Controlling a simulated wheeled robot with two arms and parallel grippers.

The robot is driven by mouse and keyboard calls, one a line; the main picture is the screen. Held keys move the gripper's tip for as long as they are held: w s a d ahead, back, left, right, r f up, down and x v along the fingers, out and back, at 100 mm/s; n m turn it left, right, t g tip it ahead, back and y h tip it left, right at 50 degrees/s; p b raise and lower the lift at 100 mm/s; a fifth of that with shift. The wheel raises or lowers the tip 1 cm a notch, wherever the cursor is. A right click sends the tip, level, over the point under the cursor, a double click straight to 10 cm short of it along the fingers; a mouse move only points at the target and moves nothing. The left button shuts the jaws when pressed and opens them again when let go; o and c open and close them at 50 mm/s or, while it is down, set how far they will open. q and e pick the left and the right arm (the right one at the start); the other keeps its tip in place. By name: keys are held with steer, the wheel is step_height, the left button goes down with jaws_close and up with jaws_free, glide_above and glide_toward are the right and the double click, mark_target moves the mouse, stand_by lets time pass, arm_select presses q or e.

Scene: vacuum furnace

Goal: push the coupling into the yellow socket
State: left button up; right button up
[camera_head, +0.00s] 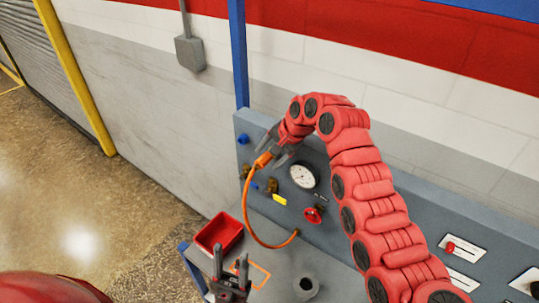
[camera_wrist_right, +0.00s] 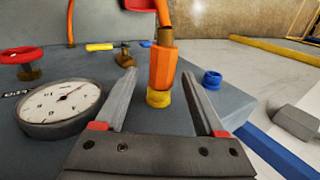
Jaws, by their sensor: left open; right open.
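The orange coupling (camera_wrist_right: 162,68) on the orange hose (camera_head: 248,207) meets the yellow socket (camera_wrist_right: 158,98) on the grey panel; they look in line and touching. How deep it sits I cannot tell. In the head view the coupling (camera_head: 263,160) is beside my right gripper (camera_head: 277,147), and the yellow socket is hidden. In the wrist view my right gripper (camera_wrist_right: 162,103) is open, with one finger on each side of the coupling and visible gaps. My left gripper (camera_head: 230,262) is open and empty over the bench, away from the coupling.
A gauge (camera_head: 303,176), a red handwheel (camera_head: 313,215), brass fittings (camera_head: 272,185) and a blue socket (camera_wrist_right: 212,79) are on the panel nearby. A red tray (camera_head: 220,233) is beside my left gripper. Open floor lies left.

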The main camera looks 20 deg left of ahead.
steer(key=shift+s, duration=0.15)
steer(key=shift+d+r+b, duration=0.15)
steer(key=shift+r+b, duration=0.15)
steer(key=shift+b, duration=0.05)
steer(key=b+v, duration=0.6)
steer(key=v, duration=1)
steer(key=shift+d+r, duration=0.2)
steer(key=shift+r, duration=0.1)
